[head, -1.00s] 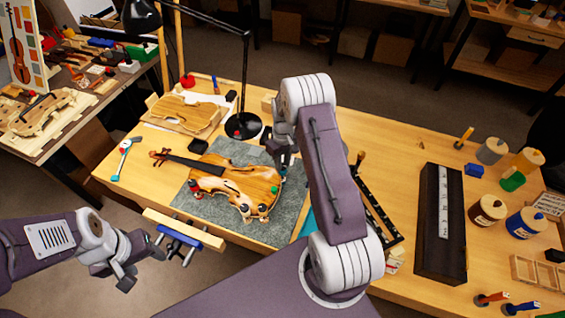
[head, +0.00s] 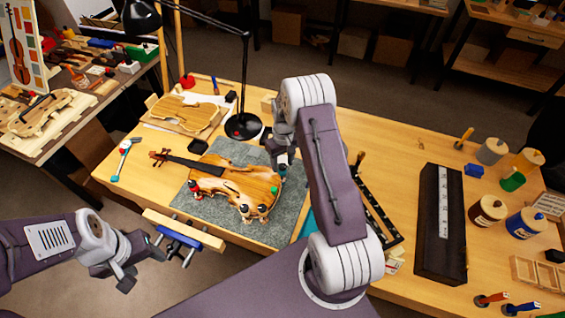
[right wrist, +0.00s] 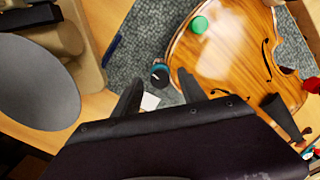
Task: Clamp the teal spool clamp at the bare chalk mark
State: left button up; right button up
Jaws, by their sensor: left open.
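The violin (head: 235,183) lies on a grey mat, with several small spool clamps around its edge. The teal spool clamp (right wrist: 160,74), dark-topped with a teal rim, is at the violin's edge in the right wrist view. My right gripper (right wrist: 158,82) has its fingers apart on either side of the clamp, with gaps visible. Whether the clamp touches the violin I cannot tell. In the head view my right gripper (head: 282,158) is at the violin's right side, partly hidden by my arm. My left gripper (head: 143,263) is open and empty off the bench's front edge. I cannot make out the chalk mark.
A green clamp (right wrist: 199,25) sits on the violin near the teal one. A blue vise (head: 180,238) projects from the bench front beside my left gripper. A black lamp (head: 243,125) stands behind the violin. A dark long box (head: 440,225) and jars are at right.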

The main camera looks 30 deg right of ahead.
aim_at(283, 165)
notch_tip(283, 165, up, 9)
jog(key=b, duration=0.1)
jog(key=shift+d+b, duration=0.15)
jog(key=shift+b, duration=0.15)
dwell(0.4)
